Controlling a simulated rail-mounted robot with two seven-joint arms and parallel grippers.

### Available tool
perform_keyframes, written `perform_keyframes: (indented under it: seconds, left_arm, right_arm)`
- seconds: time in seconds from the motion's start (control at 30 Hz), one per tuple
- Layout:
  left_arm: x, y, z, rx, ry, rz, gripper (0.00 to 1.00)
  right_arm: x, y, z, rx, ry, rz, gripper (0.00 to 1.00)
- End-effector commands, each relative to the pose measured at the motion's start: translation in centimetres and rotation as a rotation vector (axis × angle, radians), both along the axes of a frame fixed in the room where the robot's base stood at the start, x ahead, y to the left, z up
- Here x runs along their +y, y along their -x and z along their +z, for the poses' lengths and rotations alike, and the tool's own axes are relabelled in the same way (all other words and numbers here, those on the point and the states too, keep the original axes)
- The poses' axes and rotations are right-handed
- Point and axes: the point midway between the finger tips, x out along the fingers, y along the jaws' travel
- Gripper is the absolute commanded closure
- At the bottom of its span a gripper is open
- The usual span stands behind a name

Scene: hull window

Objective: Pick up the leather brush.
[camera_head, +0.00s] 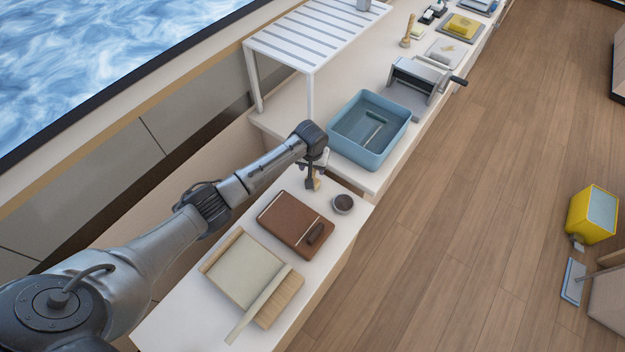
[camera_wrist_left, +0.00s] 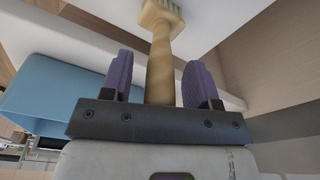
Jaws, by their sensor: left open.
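A brush with a pale wooden handle (camera_wrist_left: 160,70) and a bristled head runs between the two purple fingers of my left gripper (camera_head: 313,172) in the left wrist view. The fingers stand apart with a visible gap on each side of the handle. In the head view only a small tan part of this brush (camera_head: 316,184) shows under the gripper, at the far end of the near white worktop. A dark brown oval piece (camera_head: 315,233) lies on a brown leather-like book or folder (camera_head: 290,222); I cannot tell if it is a brush. My right gripper is not in view.
A small round dark pot (camera_head: 342,203) stands just right of the gripper. A blue basin (camera_head: 398,110) and a white slatted rack (camera_head: 312,35) stand beyond it. A pale board with a wooden piece (camera_head: 242,268) lies nearer. The floor to the right is mostly clear.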

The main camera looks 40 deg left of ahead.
Motion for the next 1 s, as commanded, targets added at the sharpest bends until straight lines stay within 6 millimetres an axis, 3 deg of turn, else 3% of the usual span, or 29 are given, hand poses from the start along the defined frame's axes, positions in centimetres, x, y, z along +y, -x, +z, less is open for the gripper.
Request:
perform_keyframes:
  seconds: [0.37, 0.9, 1.0]
  left_arm:
    - [0.01, -0.07, -0.69, 0.000, 0.000, -0.001, 0.46]
    - [0.04, -0.05, -0.69, 0.000, 0.000, -0.001, 0.98]
    - [0.03, -0.07, -0.65, 0.000, 0.000, -0.001, 0.99]
  right_arm:
    - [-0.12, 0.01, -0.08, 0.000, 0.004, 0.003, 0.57]
    - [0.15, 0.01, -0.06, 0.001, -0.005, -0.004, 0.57]
    - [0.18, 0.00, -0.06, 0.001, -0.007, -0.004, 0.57]
